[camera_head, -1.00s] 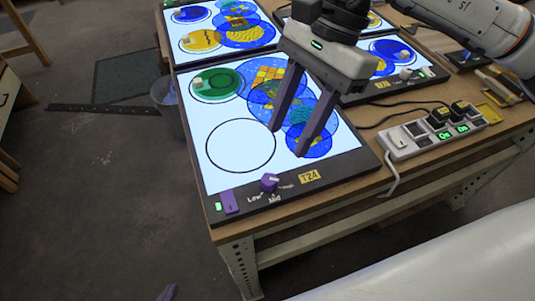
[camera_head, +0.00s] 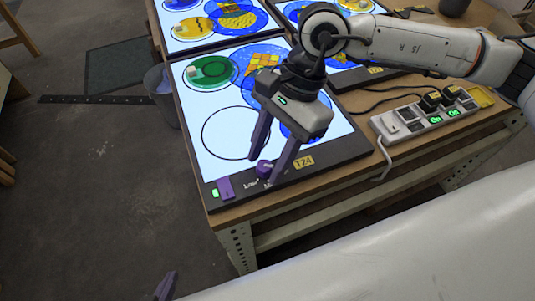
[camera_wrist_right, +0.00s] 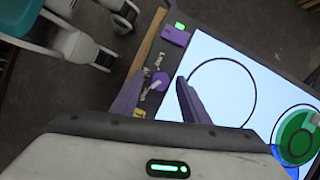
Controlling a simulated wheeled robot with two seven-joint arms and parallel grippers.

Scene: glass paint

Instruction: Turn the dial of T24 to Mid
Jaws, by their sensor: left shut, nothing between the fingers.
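T24 is a lit panel with a black frame and a yellow T24 label (camera_head: 304,162). Its purple dial (camera_head: 264,168) sits on the front strip, and also shows in the right wrist view (camera_wrist_right: 160,81). "Low" is partly readable beside it; "Mid" is mostly hidden by a finger. The dial's exact setting cannot be told. My right gripper (camera_head: 262,171) is open, with one finger on either side of the dial. In the right wrist view its fingers (camera_wrist_right: 156,92) stand apart with the dial between and beyond them. My left gripper (camera_head: 166,286) is shut and empty, low at the bottom edge.
A purple switch (camera_head: 226,188) with a green light sits left of the dial. A power strip (camera_head: 425,117) with cables lies right of T24 on the wooden table. Other lit panels (camera_head: 205,22) stand behind. A grey bin (camera_head: 158,85) is beside the table.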

